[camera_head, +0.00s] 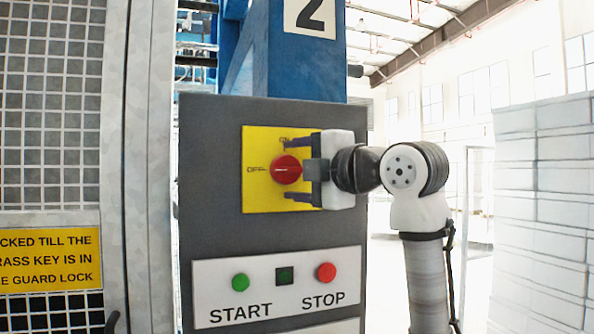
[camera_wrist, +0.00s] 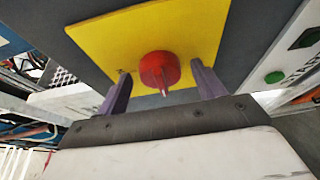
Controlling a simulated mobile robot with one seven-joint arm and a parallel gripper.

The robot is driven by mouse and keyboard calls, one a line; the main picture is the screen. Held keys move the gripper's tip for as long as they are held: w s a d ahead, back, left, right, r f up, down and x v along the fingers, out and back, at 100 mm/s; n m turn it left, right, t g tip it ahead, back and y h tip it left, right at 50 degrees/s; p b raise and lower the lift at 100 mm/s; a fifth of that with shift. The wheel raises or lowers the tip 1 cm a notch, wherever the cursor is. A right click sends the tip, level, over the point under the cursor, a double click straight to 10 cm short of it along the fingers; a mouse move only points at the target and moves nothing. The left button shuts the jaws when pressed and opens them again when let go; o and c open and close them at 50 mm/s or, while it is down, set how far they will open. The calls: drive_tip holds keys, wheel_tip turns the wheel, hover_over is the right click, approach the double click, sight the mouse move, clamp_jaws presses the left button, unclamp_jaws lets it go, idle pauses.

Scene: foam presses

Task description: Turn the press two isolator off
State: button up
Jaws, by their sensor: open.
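The press two isolator is a red rotary knob (camera_head: 286,169) on a yellow plate (camera_head: 256,198), fixed to a dark grey control box (camera_head: 215,225). "OFF" is printed left of the knob and "ON" above it. I cannot tell for sure which mark the knob points to. My gripper (camera_head: 291,168) comes in from the right and is open. Its fingers lie above and below the knob, apart from it. In the wrist view, the knob (camera_wrist: 159,70) shows between the two spread fingers (camera_wrist: 162,86), with a gap on each side.
A white panel (camera_head: 268,306) below the isolator holds a green START button (camera_head: 240,282) and a red STOP button (camera_head: 326,272). A mesh guard door (camera_head: 50,130) with a yellow sign stands left. A blue column (camera_head: 300,70) marked 2 rises behind. Pale stacked blocks (camera_head: 545,200) stand right.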

drive_tip(key=b+v, duration=0.4)
drive_tip(key=v, duration=0.9)
drive_tip(key=shift+s+d+b, duration=0.25)
drive_tip(key=shift+b, duration=0.05)
